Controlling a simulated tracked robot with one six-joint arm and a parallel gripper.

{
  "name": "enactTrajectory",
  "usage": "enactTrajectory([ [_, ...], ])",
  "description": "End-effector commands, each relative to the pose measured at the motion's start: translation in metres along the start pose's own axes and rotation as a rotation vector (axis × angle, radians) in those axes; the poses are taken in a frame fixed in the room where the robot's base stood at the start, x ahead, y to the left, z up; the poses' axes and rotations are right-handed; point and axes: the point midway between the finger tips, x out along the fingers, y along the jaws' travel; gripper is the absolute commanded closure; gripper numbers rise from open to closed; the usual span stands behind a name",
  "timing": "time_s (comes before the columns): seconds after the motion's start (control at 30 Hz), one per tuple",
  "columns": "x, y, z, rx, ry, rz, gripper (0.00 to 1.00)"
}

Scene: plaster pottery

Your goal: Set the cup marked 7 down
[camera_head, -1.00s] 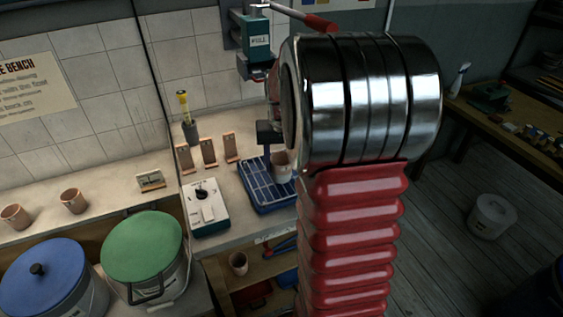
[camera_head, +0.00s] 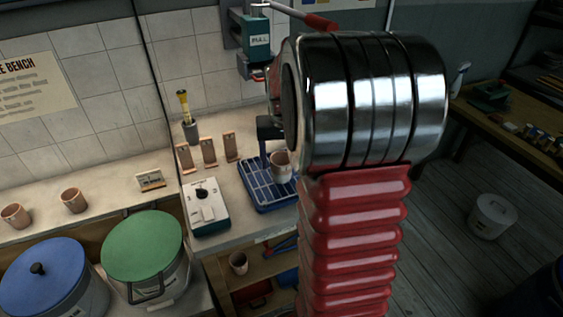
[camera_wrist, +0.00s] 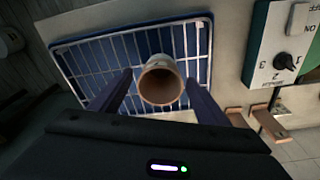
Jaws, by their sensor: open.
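A pale cup with a brown inside (camera_wrist: 160,84) stands on the white wire rack of a blue tray (camera_wrist: 72,62) in the wrist view. My gripper (camera_wrist: 160,88) is open, with one finger on each side of the cup and a gap showing at both sides. In the head view the cup (camera_head: 280,167) is upright on the blue tray (camera_head: 262,190), partly behind my arm. A dark finger of my gripper (camera_head: 268,140) shows beside it. No number can be read on the cup.
A switch box with a dial (camera_head: 205,207) stands left of the tray. Several small wooden stands (camera_head: 208,152) are behind it. Two cups (camera_head: 73,200) (camera_head: 15,215) are on the left bench. Another cup (camera_head: 239,263) is on the shelf below.

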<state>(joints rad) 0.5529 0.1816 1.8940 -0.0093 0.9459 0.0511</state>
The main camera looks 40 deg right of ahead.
Motion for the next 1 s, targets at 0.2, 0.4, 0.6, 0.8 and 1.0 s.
enactTrajectory([
  [0.2, -0.035, 0.000, -0.001, 0.000, 0.004, 0.000, 0.31],
  [0.4, -0.070, 0.000, -0.001, 0.000, 0.004, 0.000, 0.31],
  [0.6, -0.099, 0.000, 0.000, -0.001, 0.002, 0.000, 0.31],
  [0.8, -0.109, -0.001, 0.001, -0.002, 0.000, 0.000, 0.31],
  [1.0, -0.109, -0.001, 0.001, -0.002, -0.001, 0.000, 0.31],
])
